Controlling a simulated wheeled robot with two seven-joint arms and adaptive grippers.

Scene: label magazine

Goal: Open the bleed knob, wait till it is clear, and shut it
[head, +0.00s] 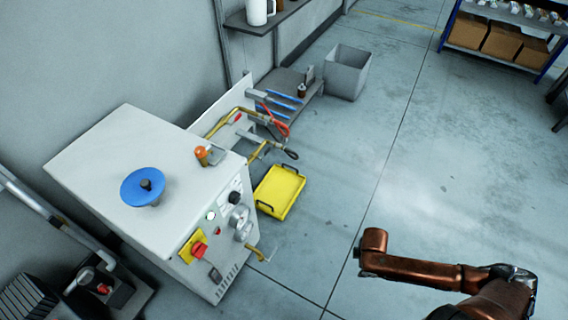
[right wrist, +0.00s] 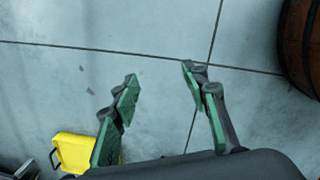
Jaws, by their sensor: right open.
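A white cabinet (head: 130,150) stands against the wall in the head view. A blue disc with a black knob (head: 146,187) sits on its top. Its front panel has a black knob (head: 234,198), round grey fittings (head: 240,217) and a red switch on a yellow plate (head: 195,247). Brass pipes (head: 228,122) and a red hose (head: 280,127) run behind it. I cannot tell which part is the bleed knob. My right gripper (right wrist: 160,78) is open and empty above bare floor in the right wrist view, away from the cabinet. My left gripper is out of view.
A yellow tray (head: 279,191) lies on the floor beside the cabinet; it also shows in the right wrist view (right wrist: 74,151). A grey bin (head: 346,72) and a low shelf stand behind. A blue rack with boxes (head: 502,42) is far right. The middle floor is clear.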

